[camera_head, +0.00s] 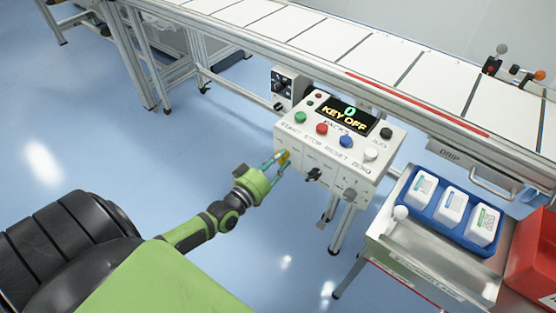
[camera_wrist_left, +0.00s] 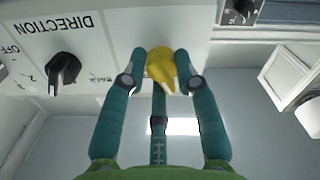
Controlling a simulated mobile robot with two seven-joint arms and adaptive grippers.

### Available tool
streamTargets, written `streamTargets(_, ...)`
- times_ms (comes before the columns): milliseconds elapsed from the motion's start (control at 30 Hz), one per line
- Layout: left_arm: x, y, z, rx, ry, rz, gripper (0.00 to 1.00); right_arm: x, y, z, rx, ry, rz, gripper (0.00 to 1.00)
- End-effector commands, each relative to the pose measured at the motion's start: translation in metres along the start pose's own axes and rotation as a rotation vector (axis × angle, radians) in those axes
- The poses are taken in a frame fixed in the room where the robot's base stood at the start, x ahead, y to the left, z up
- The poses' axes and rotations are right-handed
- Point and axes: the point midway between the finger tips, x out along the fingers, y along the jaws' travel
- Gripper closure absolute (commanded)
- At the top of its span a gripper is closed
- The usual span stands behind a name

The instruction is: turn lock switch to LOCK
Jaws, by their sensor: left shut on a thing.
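The control box (camera_head: 375,170) stands beside the conveyor, and its display (camera_head: 345,115) reads "0 KEY OFF". A yellow knob (camera_head: 285,156), seemingly the lock switch, is at the left end of its front face. It also shows in the left wrist view (camera_wrist_left: 161,70), pointing down and slightly right. My left gripper (camera_head: 277,162) is at this knob, with its teal fingers closed around it. The knob's label is hidden or unreadable, so its setting cannot be read. My right gripper is not in view.
A black DIRECTION knob (camera_wrist_left: 64,70) is close beside the yellow one; another black knob (camera_head: 349,194) is further right. Coloured buttons line the box's top. A metal cart with a blue tray (camera_head: 443,217) and a red bin (camera_head: 535,255) stands at right. Floor at left is clear.

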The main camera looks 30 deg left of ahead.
Motion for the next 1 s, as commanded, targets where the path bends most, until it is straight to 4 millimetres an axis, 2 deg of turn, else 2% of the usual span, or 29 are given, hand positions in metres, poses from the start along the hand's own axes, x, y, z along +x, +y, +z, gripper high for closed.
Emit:
streamTargets(200,-0.0014,-0.0019,0.0031,-0.166,-0.008,-0.006,1.00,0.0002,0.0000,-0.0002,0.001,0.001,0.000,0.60)
streamTargets(500,-0.0017,-0.0007,0.0043,-0.308,-0.011,-0.006,1.00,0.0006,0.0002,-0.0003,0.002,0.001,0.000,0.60)
streamTargets(1000,-0.0023,0.0001,0.0062,-0.355,-0.015,-0.007,1.00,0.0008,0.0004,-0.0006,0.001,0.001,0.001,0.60)
